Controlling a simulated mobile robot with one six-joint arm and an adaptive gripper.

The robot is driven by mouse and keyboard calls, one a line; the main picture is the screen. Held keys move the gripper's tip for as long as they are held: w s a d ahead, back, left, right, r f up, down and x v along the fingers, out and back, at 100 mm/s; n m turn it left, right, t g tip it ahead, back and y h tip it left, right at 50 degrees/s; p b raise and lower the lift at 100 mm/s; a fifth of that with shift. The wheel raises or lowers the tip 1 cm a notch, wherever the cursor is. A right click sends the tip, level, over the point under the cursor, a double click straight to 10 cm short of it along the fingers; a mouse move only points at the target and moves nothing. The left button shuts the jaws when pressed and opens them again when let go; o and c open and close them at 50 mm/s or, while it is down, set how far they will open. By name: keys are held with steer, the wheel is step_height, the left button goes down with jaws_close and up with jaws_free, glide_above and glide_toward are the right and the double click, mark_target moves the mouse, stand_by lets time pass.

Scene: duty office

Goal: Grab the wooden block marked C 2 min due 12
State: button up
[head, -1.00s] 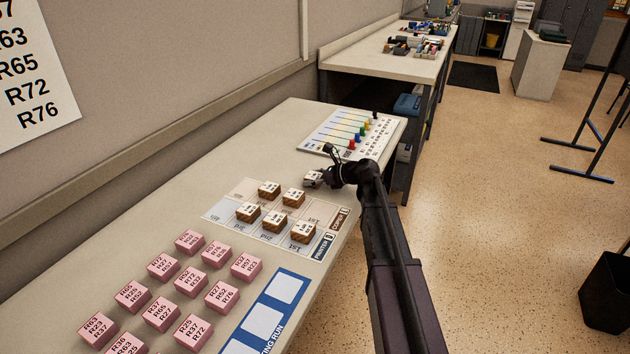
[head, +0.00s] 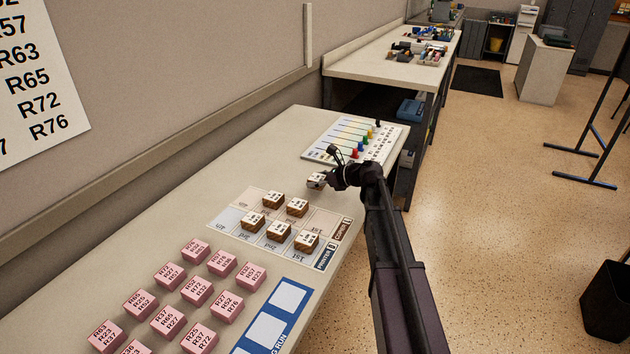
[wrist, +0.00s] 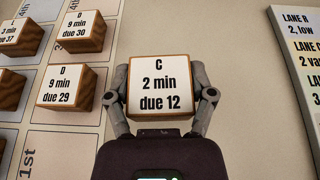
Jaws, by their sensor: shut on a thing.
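The wooden block marked C 2 min due 12 (wrist: 160,92) is between the two fingers of my gripper (wrist: 165,105) in the wrist view. Its white label faces up and reads clearly. My gripper is shut on it, one finger against each side. In the head view the block (head: 316,180) is small at the tip of my gripper (head: 325,179), beyond the queue board. Whether its underside touches the table cannot be told.
Several other wooden blocks stand on the board marked PRINTER and COPIER (head: 228,221); one marked D 9 min due 29 (wrist: 69,87) is close left of my gripper. Pink blocks (head: 196,251) fill the near table. A lane chart with coloured pegs (head: 318,152) lies beyond.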

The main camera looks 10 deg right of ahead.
steer(key=s, duration=0.5)
steer(key=s+r+p, duration=0.1)
steer(key=s, duration=0.4)
steer(key=s+a+r, duration=0.1)
steer(key=s, duration=0.5)
